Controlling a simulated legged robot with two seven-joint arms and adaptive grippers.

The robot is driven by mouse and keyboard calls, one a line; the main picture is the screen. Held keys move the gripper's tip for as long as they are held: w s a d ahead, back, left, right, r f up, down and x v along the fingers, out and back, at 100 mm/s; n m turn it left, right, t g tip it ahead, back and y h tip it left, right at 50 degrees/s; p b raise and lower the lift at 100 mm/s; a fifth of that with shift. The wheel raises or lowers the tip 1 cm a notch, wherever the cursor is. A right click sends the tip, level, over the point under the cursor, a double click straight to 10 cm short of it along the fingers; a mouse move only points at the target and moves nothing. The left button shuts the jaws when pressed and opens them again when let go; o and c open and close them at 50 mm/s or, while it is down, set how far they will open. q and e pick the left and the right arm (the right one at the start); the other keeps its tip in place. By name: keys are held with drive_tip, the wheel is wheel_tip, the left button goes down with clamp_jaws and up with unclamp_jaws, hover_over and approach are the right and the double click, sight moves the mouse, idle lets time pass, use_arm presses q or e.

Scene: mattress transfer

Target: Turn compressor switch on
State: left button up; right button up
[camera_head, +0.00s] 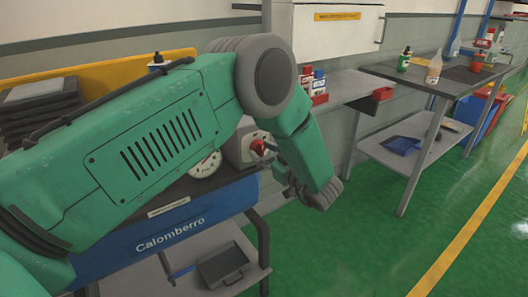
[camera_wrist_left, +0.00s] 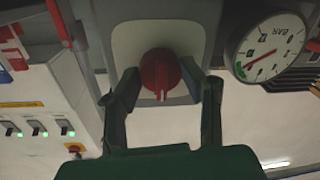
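The compressor switch is a red round knob (camera_head: 258,147) on a grey box (camera_head: 235,150) above the blue compressor body marked "Calomberro" (camera_head: 185,235). In the left wrist view the red knob (camera_wrist_left: 160,73) sits on a pale plate (camera_wrist_left: 125,42). My left gripper (camera_head: 266,157) is at the knob, partly hidden by my green arm. In the left wrist view its dark fingers (camera_wrist_left: 165,85) are apart, one on each side of the knob, with small gaps. Whether a fingertip touches the knob is unclear. My right gripper is out of view.
A round pressure gauge (camera_head: 205,165) is left of the knob; it also shows in the left wrist view (camera_wrist_left: 270,47). A workbench (camera_head: 430,78) with bottles stands at the right. A grey dustpan (camera_head: 222,266) lies on the lower shelf. The green floor at the right is clear.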

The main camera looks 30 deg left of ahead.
use_arm(q)
drive_tip(key=c, duration=0.3)
drive_tip(key=m+p, duration=0.1)
drive_tip(key=m, duration=0.3)
drive_tip(key=shift+m+p, duration=0.3)
drive_tip(key=m+p, duration=0.1)
drive_tip(key=m, duration=0.2)
drive_tip(key=shift+m, duration=0.4)
drive_tip(key=shift+m+t+p, duration=0.3)
drive_tip(key=shift+m+t, duration=0.3)
drive_tip(key=shift+m, duration=1.4)
